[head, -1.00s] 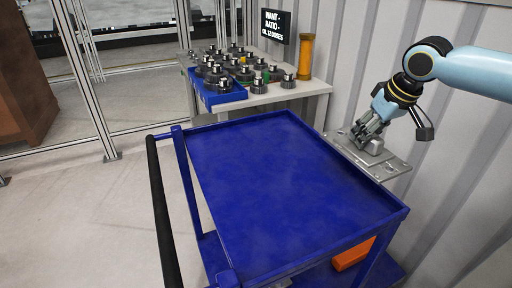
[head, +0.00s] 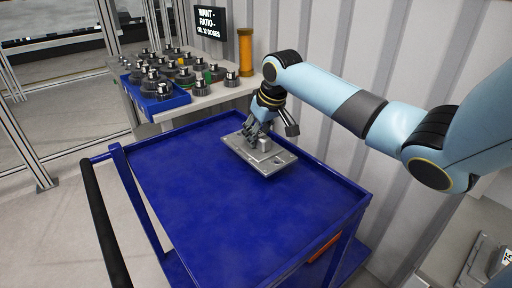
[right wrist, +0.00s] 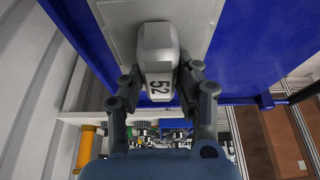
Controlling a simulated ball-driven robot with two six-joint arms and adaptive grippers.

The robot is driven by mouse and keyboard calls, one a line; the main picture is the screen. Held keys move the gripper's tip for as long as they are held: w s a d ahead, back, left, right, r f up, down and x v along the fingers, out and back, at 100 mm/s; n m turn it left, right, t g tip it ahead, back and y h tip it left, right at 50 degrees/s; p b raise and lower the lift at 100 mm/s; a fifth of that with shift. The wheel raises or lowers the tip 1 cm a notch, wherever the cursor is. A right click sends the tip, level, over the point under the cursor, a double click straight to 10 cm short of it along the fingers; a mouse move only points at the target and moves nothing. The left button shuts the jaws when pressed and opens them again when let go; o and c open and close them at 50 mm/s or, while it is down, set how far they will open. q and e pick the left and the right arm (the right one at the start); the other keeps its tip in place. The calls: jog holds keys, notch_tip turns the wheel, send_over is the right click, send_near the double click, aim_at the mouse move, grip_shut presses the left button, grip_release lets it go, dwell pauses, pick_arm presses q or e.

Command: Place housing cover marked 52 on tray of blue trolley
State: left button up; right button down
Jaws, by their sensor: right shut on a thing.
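The housing cover marked 52 (head: 268,160) is a flat grey metal plate with a raised block. My right gripper (head: 258,138) is shut on this block, one finger on each side. The plate is over the back right part of the top tray of the blue trolley (head: 200,205); I cannot tell whether it touches the tray. The right gripper also shows in the right wrist view (right wrist: 160,88). My left gripper is not in view.
A corrugated wall stands close on the right. Another plate (head: 487,262) lies at the lower right. Most of the tray is bare.

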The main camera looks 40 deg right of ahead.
aim_at(257, 147)
notch_tip(257, 147, down, 3)
jog(key=shift+a+f, duration=0.1)
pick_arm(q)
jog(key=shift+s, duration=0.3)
pick_arm(e)
jog(key=shift+w+f, duration=0.1)
jog(key=shift+f, duration=0.35)
jog(key=c, duration=1)
grip_release()
jog(key=shift+f, duration=0.15)
jog(key=shift+o, duration=0.2)
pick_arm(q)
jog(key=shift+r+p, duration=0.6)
pick_arm(e)
jog(key=v, duration=1.2)
jog(key=shift+s, duration=0.2)
